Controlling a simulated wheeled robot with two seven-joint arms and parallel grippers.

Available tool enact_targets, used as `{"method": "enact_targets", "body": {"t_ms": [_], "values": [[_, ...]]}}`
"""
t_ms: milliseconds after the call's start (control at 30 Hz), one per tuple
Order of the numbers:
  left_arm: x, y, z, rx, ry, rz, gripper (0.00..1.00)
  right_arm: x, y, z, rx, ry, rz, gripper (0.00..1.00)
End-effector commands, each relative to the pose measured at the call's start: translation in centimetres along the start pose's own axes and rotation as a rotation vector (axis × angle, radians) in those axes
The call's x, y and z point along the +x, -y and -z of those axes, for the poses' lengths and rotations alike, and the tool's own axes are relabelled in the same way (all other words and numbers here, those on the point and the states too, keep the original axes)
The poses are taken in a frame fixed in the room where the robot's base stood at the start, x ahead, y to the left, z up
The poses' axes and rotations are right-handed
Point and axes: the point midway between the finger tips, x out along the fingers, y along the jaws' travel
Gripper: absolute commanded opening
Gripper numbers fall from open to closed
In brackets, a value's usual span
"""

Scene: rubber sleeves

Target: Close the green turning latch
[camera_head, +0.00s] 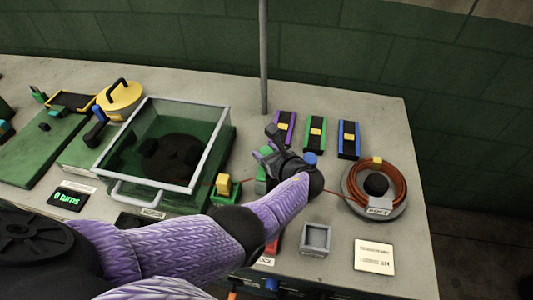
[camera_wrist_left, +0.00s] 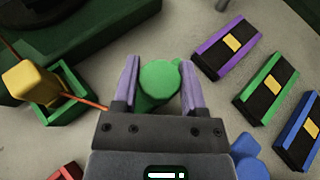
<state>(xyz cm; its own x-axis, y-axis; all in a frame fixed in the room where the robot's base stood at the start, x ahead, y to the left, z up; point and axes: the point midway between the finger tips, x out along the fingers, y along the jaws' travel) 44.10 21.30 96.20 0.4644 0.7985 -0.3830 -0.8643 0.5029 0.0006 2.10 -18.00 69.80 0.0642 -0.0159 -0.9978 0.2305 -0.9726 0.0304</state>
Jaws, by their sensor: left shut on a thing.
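My left gripper (camera_head: 267,148) reaches over the middle of the table, its arm in a purple sleeve. In the left wrist view the gripper (camera_wrist_left: 160,78) has its two purple-lined fingers on either side of a green round-topped piece (camera_wrist_left: 161,72), and is shut on it. This looks like the green turning latch. A green part extends from under its round top, but the gripper hides most of its base. Whether the latch is open or closed cannot be told. My right gripper is not in view.
Purple, green (camera_head: 316,133) and blue strips with yellow blocks lie behind the gripper. A yellow block (camera_head: 223,184) in a green holder stands left, beside a glass-lidded box (camera_head: 208,155). A cable coil (camera_head: 397,185) and a grey tray (camera_head: 304,247) are to the right.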

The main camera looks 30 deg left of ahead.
Motion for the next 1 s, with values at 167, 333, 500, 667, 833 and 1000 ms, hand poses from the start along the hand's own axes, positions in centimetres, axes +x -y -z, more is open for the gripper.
{"method": "enact_targets", "body": {"t_ms": [167, 333, 500, 667, 833, 1000], "values": [[0.0, 0.0, -0.1, -0.005, 0.001, -0.010, 0.00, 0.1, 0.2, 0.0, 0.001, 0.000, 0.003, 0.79], [0.0, 0.0, -0.1, -0.006, 0.001, -0.010, 0.00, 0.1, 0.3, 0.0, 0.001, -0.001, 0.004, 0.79], [0.0, 0.0, -0.1, -0.006, 0.002, -0.010, 0.63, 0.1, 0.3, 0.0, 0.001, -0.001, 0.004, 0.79], [0.0, 0.0, -0.1, -0.005, 0.001, -0.010, 0.90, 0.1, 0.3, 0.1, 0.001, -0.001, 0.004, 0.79], [0.0, 0.0, -0.1, -0.005, 0.001, -0.009, 0.90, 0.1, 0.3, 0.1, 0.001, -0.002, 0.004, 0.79], [-1.5, 0.1, -0.3, -0.005, 0.000, -0.007, 0.90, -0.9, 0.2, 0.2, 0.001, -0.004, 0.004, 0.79]]}}
